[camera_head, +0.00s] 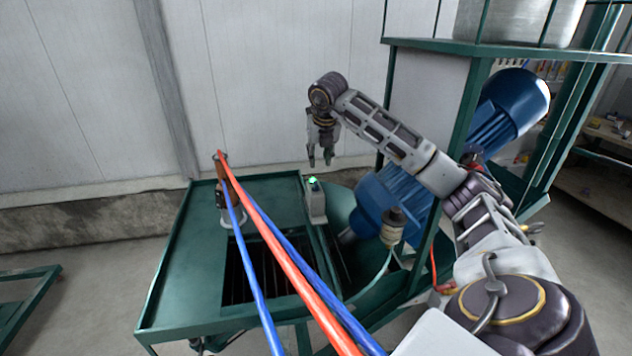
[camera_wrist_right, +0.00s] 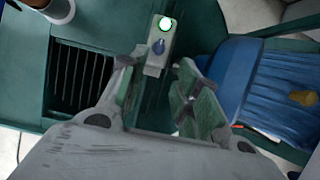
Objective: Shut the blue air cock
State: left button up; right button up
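A small blue knob (camera_wrist_right: 158,46), which looks like the blue air cock, sits on a narrow pale box (camera_wrist_right: 153,68) below a lit green button (camera_wrist_right: 165,24). In the head view the same pale box (camera_head: 316,203) stands at the right edge of the green table, its green light on top; the knob cannot be made out there. My right gripper (camera_head: 320,162) points down above and slightly behind the box, apart from it. In the wrist view its two fingers (camera_wrist_right: 160,72) are spread with nothing between them. My left gripper is in neither view.
The green table (camera_head: 180,265) has a dark slatted opening (camera_head: 262,270). Red and blue hoses (camera_head: 290,265) cross over it from a holder on its left. A blue motor (camera_head: 390,200) and a green frame (camera_head: 470,120) stand right of the box.

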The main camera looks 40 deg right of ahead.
aim_at(316, 183)
jog(key=p+x, duration=0.2)
jog(key=x, duration=1.1)
jog(key=shift+p, duration=0.4)
grip_shut()
